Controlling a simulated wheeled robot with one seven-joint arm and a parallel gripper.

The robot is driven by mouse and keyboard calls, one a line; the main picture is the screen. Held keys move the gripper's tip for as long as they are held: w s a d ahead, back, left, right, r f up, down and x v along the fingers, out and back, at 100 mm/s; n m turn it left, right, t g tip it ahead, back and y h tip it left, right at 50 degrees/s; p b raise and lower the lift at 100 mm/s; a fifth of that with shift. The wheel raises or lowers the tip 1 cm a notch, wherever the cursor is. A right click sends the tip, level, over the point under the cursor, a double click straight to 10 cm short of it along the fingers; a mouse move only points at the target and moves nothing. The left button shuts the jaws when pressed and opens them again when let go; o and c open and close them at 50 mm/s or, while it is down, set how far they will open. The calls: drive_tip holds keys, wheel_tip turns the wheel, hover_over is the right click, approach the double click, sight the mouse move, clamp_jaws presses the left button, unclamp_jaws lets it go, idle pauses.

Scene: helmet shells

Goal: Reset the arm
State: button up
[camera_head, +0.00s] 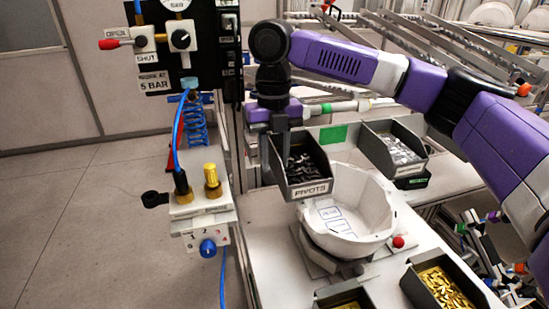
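My purple and grey arm reaches in from the right, and its wrist turns down at the centre top. My gripper (283,140) points down at the left rear wall of the grey bin (306,190) labelled PIVOTS, which holds dark parts. A dark finger overlaps the bin wall. I cannot tell whether it grips the wall or only stands in front of it, or how far apart the fingers are.
A grey bin of silver parts (421,162) stands behind the shell, and bins of brass parts (405,283) stand in front. A red knob (398,242) is at the fixture. A valve panel (183,45) and a control box (205,205) stand left. Floor at far left is clear.

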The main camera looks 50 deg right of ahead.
wheel_tip(320, 180, up, 8)
drive_tip(key=shift+w+d+f+b, duration=0.1)
drive_tip(key=shift+w+f+b, duration=0.05)
drive_tip(key=shift+b, duration=0.35)
